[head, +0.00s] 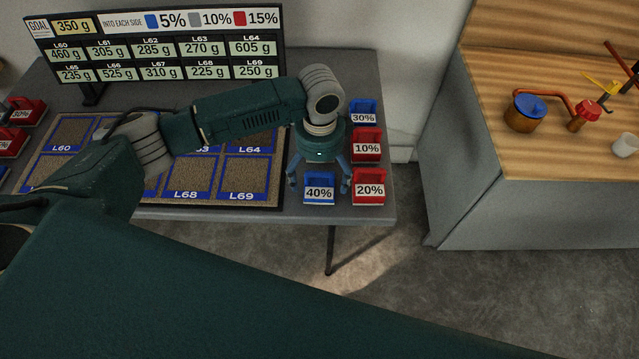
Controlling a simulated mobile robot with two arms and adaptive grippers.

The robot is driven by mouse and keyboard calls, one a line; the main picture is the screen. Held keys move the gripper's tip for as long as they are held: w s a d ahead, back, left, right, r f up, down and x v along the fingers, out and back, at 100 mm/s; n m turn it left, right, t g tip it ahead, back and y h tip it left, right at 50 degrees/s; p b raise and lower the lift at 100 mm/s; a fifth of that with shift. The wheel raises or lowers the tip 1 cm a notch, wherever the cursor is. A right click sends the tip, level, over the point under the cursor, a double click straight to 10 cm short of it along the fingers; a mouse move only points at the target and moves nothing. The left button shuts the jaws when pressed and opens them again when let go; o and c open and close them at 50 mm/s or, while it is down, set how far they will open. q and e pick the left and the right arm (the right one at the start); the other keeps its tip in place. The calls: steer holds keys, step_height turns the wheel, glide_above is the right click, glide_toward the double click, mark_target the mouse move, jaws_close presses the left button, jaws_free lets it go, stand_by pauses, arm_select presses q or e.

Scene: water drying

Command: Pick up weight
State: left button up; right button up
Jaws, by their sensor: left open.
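Labelled weights stand at the right end of the dark table. A blue 40% weight (319,192) is at the front, with a red 20% weight (369,190) to its right. A red 10% weight (367,149) and a blue 30% weight (363,113) stand behind. My left gripper (319,185) points down over the blue 40% weight, its fingers open and spread to either side of it. I cannot tell whether the fingers touch it. The right gripper is not in view.
A board (160,45) with a 350 g goal stands at the table's back. A tray (200,206) of labelled squares lies left of the weights, and more red weights (24,112) stand far left. A wooden counter (560,100) with pots is at right.

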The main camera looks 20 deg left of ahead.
mark_target(317, 185)
arm_select(q)
steer(key=f, duration=0.3)
steer(key=f+p, duration=0.1)
steer(key=f, duration=0.1)
steer(key=shift+w+a, duration=0.25)
steer(key=shift+a, duration=0.1)
steer(key=c, duration=1.8)
